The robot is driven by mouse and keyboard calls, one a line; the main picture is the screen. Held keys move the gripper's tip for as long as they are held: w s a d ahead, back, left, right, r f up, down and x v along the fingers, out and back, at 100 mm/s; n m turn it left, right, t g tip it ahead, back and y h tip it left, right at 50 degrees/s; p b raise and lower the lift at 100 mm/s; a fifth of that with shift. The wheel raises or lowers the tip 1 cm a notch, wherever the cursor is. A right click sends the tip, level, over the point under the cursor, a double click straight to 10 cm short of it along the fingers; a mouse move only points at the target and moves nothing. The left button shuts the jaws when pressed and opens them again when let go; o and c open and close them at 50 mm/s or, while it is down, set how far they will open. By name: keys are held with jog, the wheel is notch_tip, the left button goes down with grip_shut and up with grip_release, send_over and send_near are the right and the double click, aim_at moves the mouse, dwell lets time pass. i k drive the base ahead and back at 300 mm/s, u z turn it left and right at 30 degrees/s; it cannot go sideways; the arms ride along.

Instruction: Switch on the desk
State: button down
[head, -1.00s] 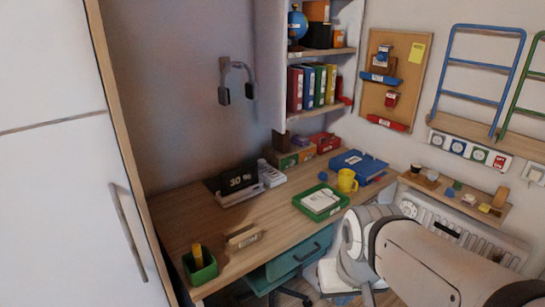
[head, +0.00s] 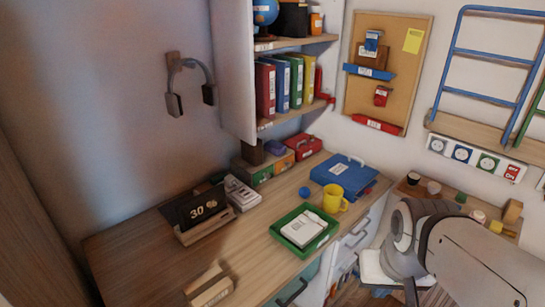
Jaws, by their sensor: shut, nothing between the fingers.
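The wooden desk (head: 130,258) runs along the left wall to the back corner. A white strip (head: 475,158) on the right wall carries several round coloured faces and a red switch-like piece (head: 512,172) at its right end. The lettering on the strip is too small to read. My arm enters from the lower right, in front of the radiator area and well below the strip. My gripper is not in view; the arm's end is out of the picture.
A black display (head: 197,208) reading 30, a green tray (head: 304,229), a yellow mug (head: 335,200) and a blue case (head: 343,174) stand on the desk. A small shelf (head: 455,207) with little objects is below the strip. A blue ladder frame (head: 455,60) rises above it.

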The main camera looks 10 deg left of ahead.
aim_at(244, 193)
jog(key=u, duration=0.3)
jog(key=i, duration=0.85)
jog(key=u, duration=0.65)
